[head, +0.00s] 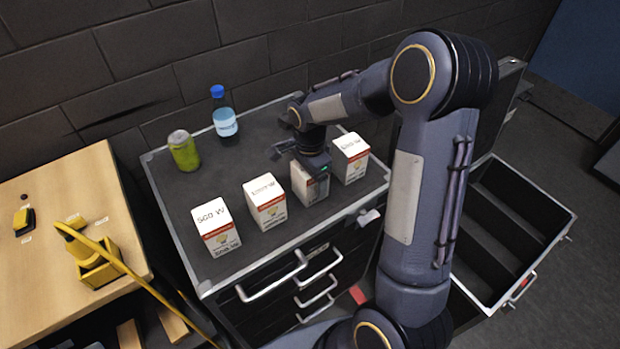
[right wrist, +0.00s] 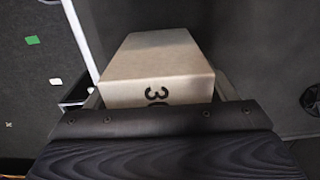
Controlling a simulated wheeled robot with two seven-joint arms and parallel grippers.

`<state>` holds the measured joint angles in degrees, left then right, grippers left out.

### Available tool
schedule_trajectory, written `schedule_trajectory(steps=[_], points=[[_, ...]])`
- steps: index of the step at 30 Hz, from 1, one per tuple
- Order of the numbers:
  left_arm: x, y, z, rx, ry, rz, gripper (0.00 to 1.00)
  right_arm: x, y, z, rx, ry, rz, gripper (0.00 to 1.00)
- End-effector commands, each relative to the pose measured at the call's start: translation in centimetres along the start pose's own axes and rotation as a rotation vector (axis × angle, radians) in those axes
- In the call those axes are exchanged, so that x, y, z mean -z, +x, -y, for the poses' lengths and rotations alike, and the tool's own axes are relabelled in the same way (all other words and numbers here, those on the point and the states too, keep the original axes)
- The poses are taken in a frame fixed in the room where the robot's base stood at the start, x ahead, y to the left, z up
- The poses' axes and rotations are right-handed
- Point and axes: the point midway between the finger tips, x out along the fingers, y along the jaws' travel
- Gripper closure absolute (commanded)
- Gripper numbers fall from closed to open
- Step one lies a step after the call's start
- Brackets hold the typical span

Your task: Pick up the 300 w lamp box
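Several white lamp boxes stand in a row on the dark cabinet top (head: 247,150). The front-left box (head: 216,228) reads 500 W; its neighbour (head: 266,204) and the far-right box (head: 351,158) have print too small to read surely. The third box from the left (head: 311,187) is partly covered by my right gripper (head: 311,163), which points down over it. In the right wrist view this box (right wrist: 157,70) shows a "3" and part of another digit, with a finger close on each side. I cannot tell whether the fingers press on it. It appears to stand on the cabinet. My left gripper is out of view.
A green can (head: 183,151) and a blue-capped bottle (head: 224,114) stand at the back of the cabinet. A wooden table (head: 45,190) with a yellow tool is at left. Neighbouring boxes stand close on both sides.

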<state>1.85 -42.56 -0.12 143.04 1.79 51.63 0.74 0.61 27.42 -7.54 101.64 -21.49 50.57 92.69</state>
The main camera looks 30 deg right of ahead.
Motion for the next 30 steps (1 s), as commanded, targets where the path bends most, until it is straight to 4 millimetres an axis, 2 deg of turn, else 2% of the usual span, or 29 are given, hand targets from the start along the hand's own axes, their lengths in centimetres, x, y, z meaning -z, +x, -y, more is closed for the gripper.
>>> schedule_trajectory(steps=[1, 8, 16, 20, 25, 30], points=[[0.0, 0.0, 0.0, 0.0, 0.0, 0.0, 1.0, 0.0, 0.0, 0.0, 0.0, 0.0, 0.0, 0.29], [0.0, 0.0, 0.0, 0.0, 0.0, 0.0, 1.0, 0.0, 0.0, 0.0, 0.0, 0.0, 0.0, 0.59], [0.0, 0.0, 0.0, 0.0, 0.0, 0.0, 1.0, 0.0, -0.2, 0.0, 0.001, 0.0, 0.0, 0.6], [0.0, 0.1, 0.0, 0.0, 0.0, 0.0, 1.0, 0.0, -0.8, 0.1, 0.004, 0.001, 0.0, 0.6], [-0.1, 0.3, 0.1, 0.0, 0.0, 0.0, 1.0, 0.0, -3.1, 0.1, 0.007, 0.001, 0.0, 0.6], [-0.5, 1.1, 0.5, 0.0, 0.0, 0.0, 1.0, 1.5, -6.7, -2.5, 0.011, 0.003, -0.001, 0.6]])
